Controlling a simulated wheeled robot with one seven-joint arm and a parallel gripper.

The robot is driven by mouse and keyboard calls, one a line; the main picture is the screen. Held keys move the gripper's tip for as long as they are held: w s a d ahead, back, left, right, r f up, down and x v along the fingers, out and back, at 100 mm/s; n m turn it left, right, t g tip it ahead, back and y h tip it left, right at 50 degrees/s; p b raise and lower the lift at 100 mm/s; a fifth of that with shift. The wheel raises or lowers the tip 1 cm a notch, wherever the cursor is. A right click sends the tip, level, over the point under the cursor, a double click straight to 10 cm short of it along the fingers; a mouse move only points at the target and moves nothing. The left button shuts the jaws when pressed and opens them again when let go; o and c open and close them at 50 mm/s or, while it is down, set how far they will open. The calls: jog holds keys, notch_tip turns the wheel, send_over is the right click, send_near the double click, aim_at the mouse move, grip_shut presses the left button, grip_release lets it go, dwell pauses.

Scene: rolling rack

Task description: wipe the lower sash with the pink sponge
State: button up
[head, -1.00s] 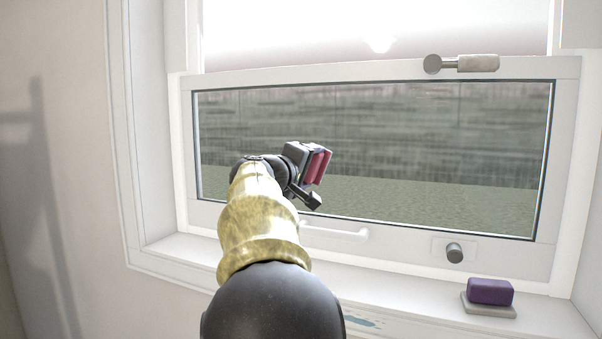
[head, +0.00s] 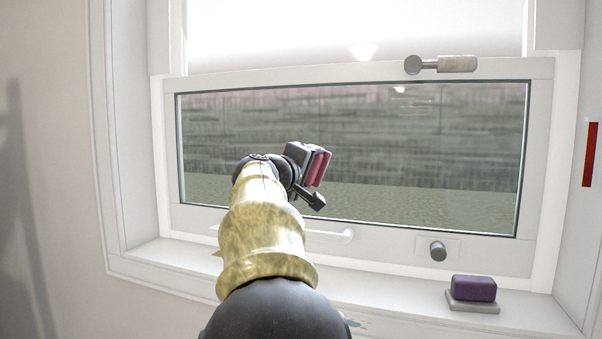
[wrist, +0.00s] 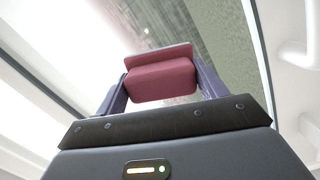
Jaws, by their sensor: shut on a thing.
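The lower sash (head: 350,83) is a white-framed window pane facing me in the head view. Its glass (head: 420,150) shows a grey-green outdoor scene behind it. My gripper (head: 318,176) is in front of the left-middle part of the glass, shut on the pink sponge (head: 319,168). In the wrist view the pink sponge (wrist: 160,80) sits between the two fingers, with the glass beyond it. I cannot tell whether the sponge touches the glass.
A purple sponge (head: 473,288) rests on a grey dish (head: 472,307) on the sill at the right. A latch (head: 440,64) sits on the sash's top rail, a round knob (head: 438,251) and a white handle (head: 335,236) on its bottom rail. A red strip (head: 590,155) is on the right wall.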

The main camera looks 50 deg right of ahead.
jog(key=shift+s+b, duration=0.1)
jog(key=shift+b, duration=0.25)
dwell(0.4)
jog(key=w, duration=0.1)
jog(key=w+a, duration=0.1)
jog(key=w, duration=0.1)
jog(key=shift+w+a, duration=0.15)
dwell(0.4)
jog(key=shift+w+a, duration=0.35)
jog(key=shift+w, duration=0.45)
jog(key=shift+w+a, duration=0.3)
jog(key=shift+w, duration=0.5)
jog(key=shift+w+a+p, duration=0.2)
jog(key=shift+w+a, duration=0.15)
jog(key=shift+w, duration=0.45)
jog(key=shift+w+a+p, duration=0.15)
jog(key=shift+w+a, duration=0.15)
jog(key=shift+w, duration=0.5)
